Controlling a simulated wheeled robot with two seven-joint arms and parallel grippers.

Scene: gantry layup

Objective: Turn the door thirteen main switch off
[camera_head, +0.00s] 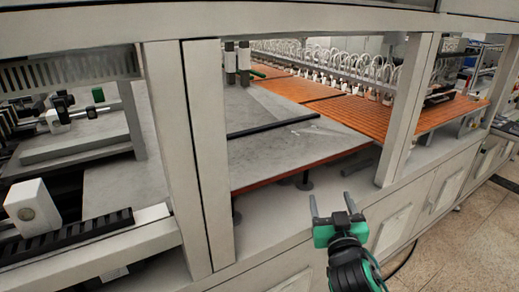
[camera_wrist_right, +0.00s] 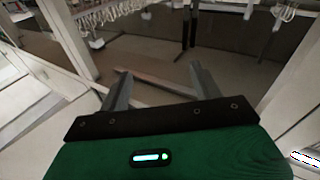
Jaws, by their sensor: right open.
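My right gripper (camera_head: 332,204) is open and empty, its two grey fingers apart in front of the machine's lower cabinets. In the right wrist view the same open fingers (camera_wrist_right: 160,74) show with nothing between them. Pale cabinet doors (camera_head: 440,193) run along the machine's lower side, right of the gripper, with rectangular panels on them. I cannot make out a main switch or a door number on any of them. Part of the cabinet front is hidden behind my right gripper and arm. My left gripper is not in view.
A grey frame post (camera_head: 207,150) and another post (camera_head: 408,110) stand before the machine bed. A grey slab (camera_head: 270,150) and orange slatted boards (camera_head: 400,112) lie inside. Hanging hoses (camera_head: 330,62) line the back. Tiled floor (camera_head: 470,240) is clear at the lower right.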

